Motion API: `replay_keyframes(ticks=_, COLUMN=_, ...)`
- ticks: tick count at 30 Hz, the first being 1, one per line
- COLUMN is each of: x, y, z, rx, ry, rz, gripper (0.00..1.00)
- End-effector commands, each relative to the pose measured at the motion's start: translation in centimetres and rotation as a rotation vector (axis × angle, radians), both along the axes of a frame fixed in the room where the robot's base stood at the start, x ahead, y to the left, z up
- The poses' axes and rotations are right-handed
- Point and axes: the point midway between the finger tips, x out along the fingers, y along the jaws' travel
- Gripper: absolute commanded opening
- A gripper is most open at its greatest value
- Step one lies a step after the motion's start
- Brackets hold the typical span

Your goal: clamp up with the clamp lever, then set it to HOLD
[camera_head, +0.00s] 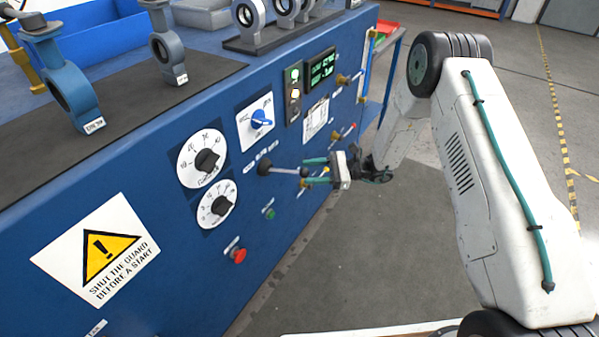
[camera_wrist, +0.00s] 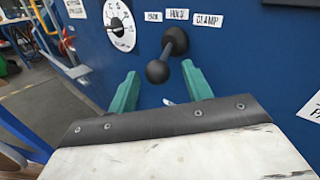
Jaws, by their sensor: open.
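The clamp lever (camera_head: 285,170) sticks out from the blue panel of the bench, with a dark round base and a dark ball knob. In the wrist view the ball knob (camera_wrist: 158,71) appears between the two green fingertips. The labels HOLD (camera_wrist: 177,14) and CLAMP (camera_wrist: 208,20) sit above the lever's base, with a third, hard-to-read label to their left. My gripper (camera_head: 306,171) is open at the knob end of the lever; its fingers also show in the wrist view (camera_wrist: 160,76). I cannot tell whether either finger touches the knob.
Two white dials (camera_head: 202,158), a blue rotary switch (camera_head: 260,118), a green display (camera_head: 322,67) and a red button (camera_head: 238,255) are on the same panel. Butterfly valves (camera_head: 72,85) stand on the bench top. The floor right of the panel is clear around my arm.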

Motion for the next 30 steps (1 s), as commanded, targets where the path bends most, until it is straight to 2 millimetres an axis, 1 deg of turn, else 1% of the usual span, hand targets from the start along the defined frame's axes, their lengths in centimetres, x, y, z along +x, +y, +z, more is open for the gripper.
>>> replay_keyframes(ticks=1, x=0.1, y=-1.1, z=0.0, rx=0.0, ry=0.0, rz=-0.003, gripper=0.5)
replay_keyframes(ticks=3, x=0.2, y=-2.3, z=0.0, rx=0.0, ry=0.0, rz=-0.004, gripper=0.5)
replay_keyframes(ticks=6, x=0.2, y=-3.8, z=0.0, rx=0.0, ry=-0.001, rz=-0.004, gripper=0.5)
replay_keyframes(ticks=10, x=0.2, y=-4.9, z=0.0, rx=0.0, ry=-0.001, rz=-0.001, gripper=0.5)
replay_keyframes(ticks=14, x=0.2, y=-5.2, z=0.0, rx=0.0, ry=0.0, rz=-0.001, gripper=0.5)
replay_keyframes(ticks=27, x=0.1, y=-5.2, z=-0.2, rx=-0.01, ry=-0.006, rz=0.002, gripper=0.5)
replay_keyframes(ticks=29, x=-0.5, y=-5.2, z=-0.7, rx=-0.03, ry=-0.006, rz=0.026, gripper=0.5)
replay_keyframes(ticks=30, x=-1.3, y=-5.1, z=-1.2, rx=-0.045, ry=0.0, rz=0.047, gripper=0.5)
